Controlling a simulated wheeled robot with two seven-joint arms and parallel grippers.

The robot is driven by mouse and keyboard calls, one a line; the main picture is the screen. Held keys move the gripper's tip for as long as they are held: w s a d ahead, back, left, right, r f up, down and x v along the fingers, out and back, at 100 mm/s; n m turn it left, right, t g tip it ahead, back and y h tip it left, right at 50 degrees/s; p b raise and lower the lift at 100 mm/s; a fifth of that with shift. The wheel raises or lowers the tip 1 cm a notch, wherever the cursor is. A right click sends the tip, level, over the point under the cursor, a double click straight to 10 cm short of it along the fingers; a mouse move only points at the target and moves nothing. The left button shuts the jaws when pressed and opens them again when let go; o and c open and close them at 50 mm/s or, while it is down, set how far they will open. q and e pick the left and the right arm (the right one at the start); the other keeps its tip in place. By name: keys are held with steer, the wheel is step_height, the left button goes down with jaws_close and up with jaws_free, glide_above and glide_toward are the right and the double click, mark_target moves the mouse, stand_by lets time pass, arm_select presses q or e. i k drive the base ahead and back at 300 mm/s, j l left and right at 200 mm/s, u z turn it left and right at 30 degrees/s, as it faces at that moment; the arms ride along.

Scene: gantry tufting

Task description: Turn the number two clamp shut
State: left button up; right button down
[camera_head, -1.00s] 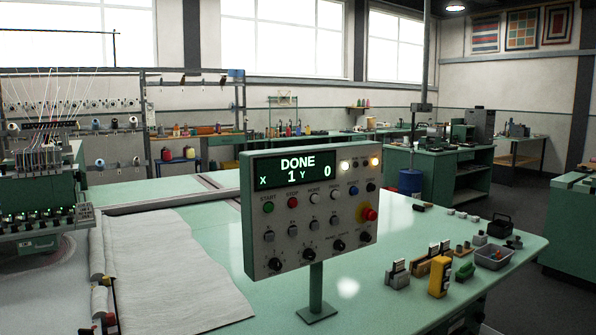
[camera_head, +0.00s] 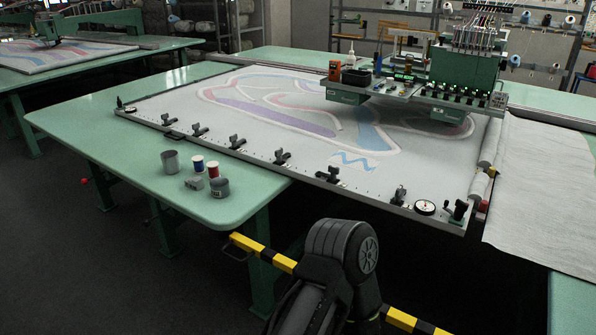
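Several black clamps stand in a row along the near rail of the tufting frame (camera_head: 300,186). From left to right I see clamps at the left (camera_head: 198,130), (camera_head: 236,142), the middle (camera_head: 281,157), (camera_head: 329,175), and the right (camera_head: 398,196), (camera_head: 459,211). No numbers are readable on them, so I cannot tell which is number two. Some have raised dark handles, but whether each is open or shut is too small to tell. A dark link of my own arm shows at the bottom centre, clear of the clamps. Neither gripper is in view.
A round dial (camera_head: 425,207) sits on the rail near its right end. Small pots and spools, including a grey cup (camera_head: 171,162), stand on the green table corner (camera_head: 120,150). A yellow-black barrier (camera_head: 264,252) crosses in front. The green tufting head (camera_head: 462,75) stands over the cloth at the back.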

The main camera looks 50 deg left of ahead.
mark_target(334, 170)
steer(key=u, duration=1.45)
steer(key=j+z, duration=0.15)
steer(key=z, duration=0.25)
steer(key=j+z, duration=0.15)
steer(key=z, duration=0.25)
steer(key=j+z, duration=0.15)
steer(key=z, duration=0.2)
steer(key=k+j+z, duration=0.1)
steer(key=j, duration=0.3)
steer(key=k+j+z, duration=0.15)
steer(key=j, duration=0.2)
steer(key=k+j+z, duration=0.1)
steer(key=j, duration=0.3)
steer(key=k+j+z, duration=0.15)
steer(key=k+j, duration=0.15)
